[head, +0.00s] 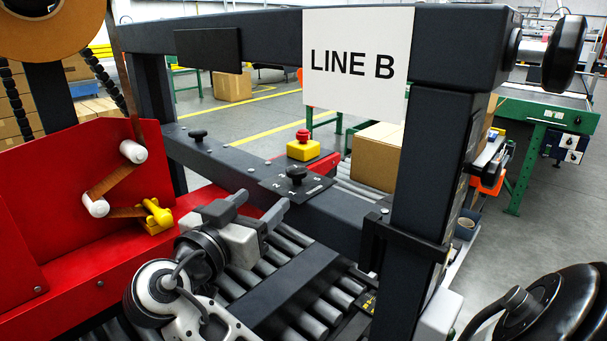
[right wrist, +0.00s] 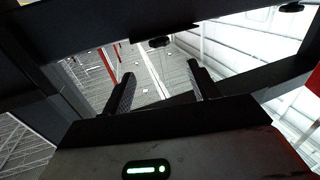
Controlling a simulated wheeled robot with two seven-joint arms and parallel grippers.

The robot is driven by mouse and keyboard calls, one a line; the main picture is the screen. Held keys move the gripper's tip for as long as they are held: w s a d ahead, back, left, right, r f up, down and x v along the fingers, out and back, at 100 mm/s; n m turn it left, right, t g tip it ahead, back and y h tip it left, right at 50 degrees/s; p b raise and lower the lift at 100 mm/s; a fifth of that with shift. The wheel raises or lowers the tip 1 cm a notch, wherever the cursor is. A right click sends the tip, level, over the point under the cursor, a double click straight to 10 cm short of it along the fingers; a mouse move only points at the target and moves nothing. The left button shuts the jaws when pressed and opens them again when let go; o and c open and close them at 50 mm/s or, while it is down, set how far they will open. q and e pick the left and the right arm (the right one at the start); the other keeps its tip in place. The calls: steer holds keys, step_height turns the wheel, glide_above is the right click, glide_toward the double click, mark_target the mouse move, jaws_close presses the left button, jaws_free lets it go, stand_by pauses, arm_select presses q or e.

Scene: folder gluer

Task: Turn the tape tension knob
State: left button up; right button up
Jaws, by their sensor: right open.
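A black knob (head: 296,175) stands on a dark plate with white numbers, on the dark cross beam over the rollers. A black knob (right wrist: 160,42) also shows beyond my fingers in the right wrist view, which looks upside down. A second black knob (head: 197,134) sits farther left on the beam. A yellow winged knob (head: 157,215) is beside the brown tape path on the red panel. I cannot read which one is labelled for tape tension. My right gripper (head: 263,203) is open and empty, just left of and nearer than the numbered knob, apart from it. My left gripper is out of view.
A yellow box with a red button (head: 303,147) stands behind the numbered knob. A dark upright post (head: 428,170) and the LINE B sign (head: 355,65) rise to the right. Rollers (head: 305,290) lie below the beam. A carton (head: 378,155) sits behind it.

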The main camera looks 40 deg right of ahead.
mark_target(301, 166)
steer(key=shift+m, duration=0.3)
steer(key=p+x, duration=0.3)
steer(key=x, duration=1.2)
steer(key=shift+w+d, duration=0.15)
steer(key=shift+d, duration=0.25)
steer(key=c, duration=0.9)
